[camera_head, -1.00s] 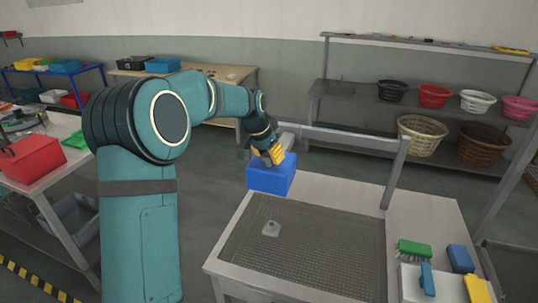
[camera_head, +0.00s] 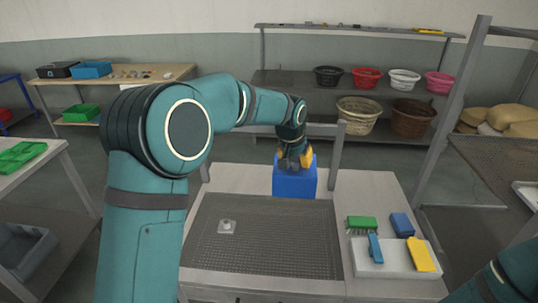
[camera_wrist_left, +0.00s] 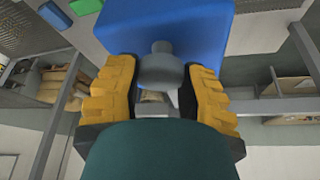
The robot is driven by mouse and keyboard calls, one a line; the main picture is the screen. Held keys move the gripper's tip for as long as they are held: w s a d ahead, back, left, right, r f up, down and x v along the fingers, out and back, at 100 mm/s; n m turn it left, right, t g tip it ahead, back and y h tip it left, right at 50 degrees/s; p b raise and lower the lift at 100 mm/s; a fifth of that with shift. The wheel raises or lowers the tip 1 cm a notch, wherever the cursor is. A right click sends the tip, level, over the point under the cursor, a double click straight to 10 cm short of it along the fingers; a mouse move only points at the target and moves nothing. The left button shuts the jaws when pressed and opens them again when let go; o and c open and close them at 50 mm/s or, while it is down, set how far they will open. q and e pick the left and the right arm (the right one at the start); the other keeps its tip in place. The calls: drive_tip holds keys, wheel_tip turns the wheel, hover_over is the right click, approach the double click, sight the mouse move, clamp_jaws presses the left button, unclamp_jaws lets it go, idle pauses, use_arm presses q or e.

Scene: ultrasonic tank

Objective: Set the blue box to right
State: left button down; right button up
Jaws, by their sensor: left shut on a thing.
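The blue box (camera_head: 294,186) is at the back edge of the table with the dark mesh panel (camera_head: 275,245). I cannot tell whether it touches the table. My left gripper (camera_head: 294,160) is above the box, with yellow fingers on both sides of its top. In the left wrist view, the box (camera_wrist_left: 175,25) fills the top middle, and the yellow fingers (camera_wrist_left: 160,95) close around a grey knob (camera_wrist_left: 161,67) on it. Part of my right arm shows at the lower right, but its gripper is out of view.
A small clear piece (camera_head: 227,227) lies on the mesh. To the right are a green brush (camera_head: 362,223), a blue sponge (camera_head: 401,225) and a white tray (camera_head: 363,270) with a blue brush and yellow item.

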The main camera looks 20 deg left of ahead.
sight(307, 170)
use_arm(q)
drive_tip(key=d, duration=0.3)
drive_tip(key=shift+w+f, duration=0.2)
drive_tip(key=shift+w, duration=0.1)
drive_tip(key=shift+d, duration=0.1)
drive_tip(key=c, duration=0.6)
unclamp_jaws()
drive_tip(key=shift+d, duration=0.1)
drive_tip(key=shift+o, duration=0.9)
drive_tip(key=shift+w+d, duration=0.1)
drive_tip(key=shift+w, duration=0.1)
drive_tip(key=shift+s+r, duration=0.1)
